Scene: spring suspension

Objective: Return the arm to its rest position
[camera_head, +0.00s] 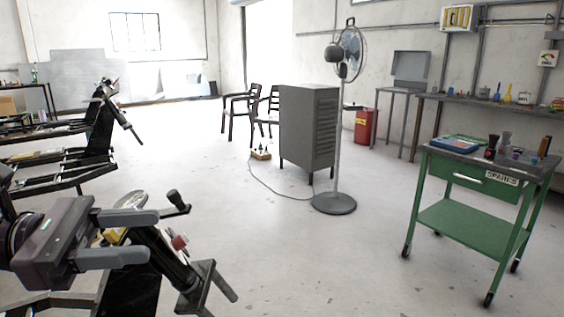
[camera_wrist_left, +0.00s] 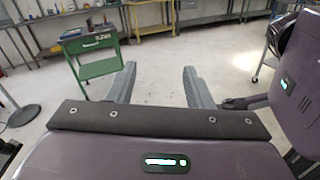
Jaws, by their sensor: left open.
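My left gripper (camera_head: 152,235) is at the lower left of the head view, with its two grey fingers apart and nothing between them. In the left wrist view the same gripper (camera_wrist_left: 159,70) has its fingers spread over bare floor. In the head view it overlaps a black machine (camera_head: 178,268) with a lever and a red knob, hiding part of it. I cannot tell whether they touch. My right gripper is not visible in the head view.
A green cart (camera_head: 468,222) with a blue tray (camera_head: 459,143) stands at the right; it also shows in the wrist view (camera_wrist_left: 98,69). A grey cabinet (camera_head: 309,130) and a standing fan (camera_head: 334,203) are mid-room. A cable lies beside them.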

